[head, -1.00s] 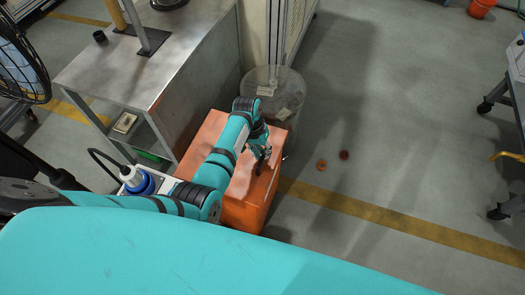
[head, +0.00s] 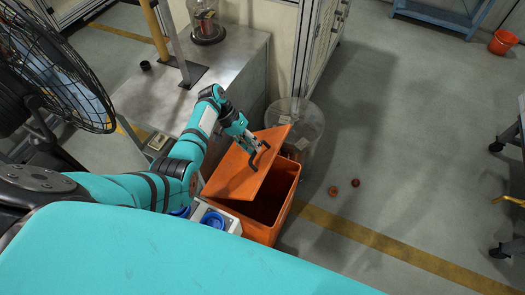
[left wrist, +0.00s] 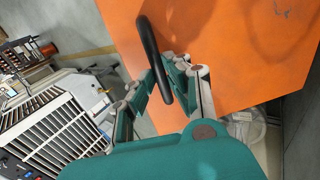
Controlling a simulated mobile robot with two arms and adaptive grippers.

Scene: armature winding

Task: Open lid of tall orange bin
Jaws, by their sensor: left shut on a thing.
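The tall orange bin (head: 284,205) stands on the floor near the middle of the head view. Its orange lid (head: 238,177) is tilted up, and the dark inside of the bin shows below it. My left gripper (head: 252,149) is shut on the lid's black handle (head: 262,158) at the raised edge. In the left wrist view the black handle (left wrist: 150,50) passes between the fingers of the left gripper (left wrist: 172,78), with the orange lid (left wrist: 225,45) behind. My right gripper is in neither view.
A clear round bin (head: 312,125) stands right behind the orange bin. A metal table (head: 235,65) is at the back left, and a fan (head: 60,75) is at far left. Two small reddish pieces (head: 333,191) lie on the open floor to the right.

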